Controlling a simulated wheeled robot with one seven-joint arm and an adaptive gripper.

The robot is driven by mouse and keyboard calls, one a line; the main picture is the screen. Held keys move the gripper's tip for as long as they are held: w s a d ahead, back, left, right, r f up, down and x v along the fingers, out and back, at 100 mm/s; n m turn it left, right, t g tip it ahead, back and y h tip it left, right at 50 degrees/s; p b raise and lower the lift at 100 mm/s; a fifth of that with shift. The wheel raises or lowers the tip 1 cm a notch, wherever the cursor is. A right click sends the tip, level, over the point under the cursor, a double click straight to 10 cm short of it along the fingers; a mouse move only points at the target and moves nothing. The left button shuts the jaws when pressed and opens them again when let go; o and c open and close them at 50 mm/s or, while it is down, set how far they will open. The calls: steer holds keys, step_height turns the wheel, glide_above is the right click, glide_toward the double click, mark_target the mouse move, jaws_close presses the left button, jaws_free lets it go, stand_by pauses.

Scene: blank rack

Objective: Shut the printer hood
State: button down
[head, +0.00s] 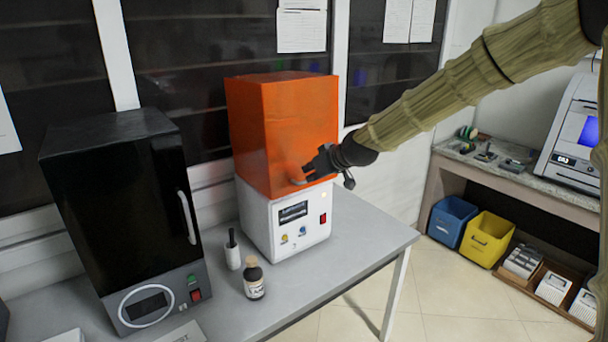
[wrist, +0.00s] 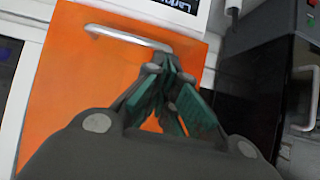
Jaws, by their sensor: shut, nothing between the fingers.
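The printer has an orange hood (head: 270,120) on a white base (head: 262,220) with a small display. The hood's lower edge meets the base with no gap that I can see. Its metal handle (head: 297,181) is low on the front. My gripper (head: 311,172) is at the hood's front, close to the handle's right end. In the wrist view the orange hood (wrist: 75,75) fills the left half, with the handle (wrist: 125,37) near its edge by the base. My gripper (wrist: 160,65) is shut and empty there; I cannot tell whether it touches the hood.
A black machine (head: 120,215) with a handle stands left on the grey table (head: 345,240). A brown bottle (head: 254,282) and a white container with a black top (head: 232,252) stand in front of the printer. Blue (head: 452,220) and yellow (head: 488,238) bins sit under the right bench.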

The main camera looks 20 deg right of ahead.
mark_target(301, 183)
steer(key=shift+p+x, duration=0.75)
steer(key=shift+x, duration=1.35)
steer(key=shift+f, duration=0.2)
steer(key=f+b, duration=0.1)
steer(key=b, duration=0.1)
steer(key=w+f+b, duration=0.1)
steer(key=b, duration=0.1)
steer(key=shift+w+a+f+t, duration=0.2)
steer(key=shift+w+a+t, duration=0.1)
steer(key=shift+t, duration=0.1)
steer(key=shift+s+r, duration=0.1)
steer(key=shift+r, duration=0.05)
steer(key=shift+s+a+r, duration=0.1)
steer(key=shift+r, duration=0.05)
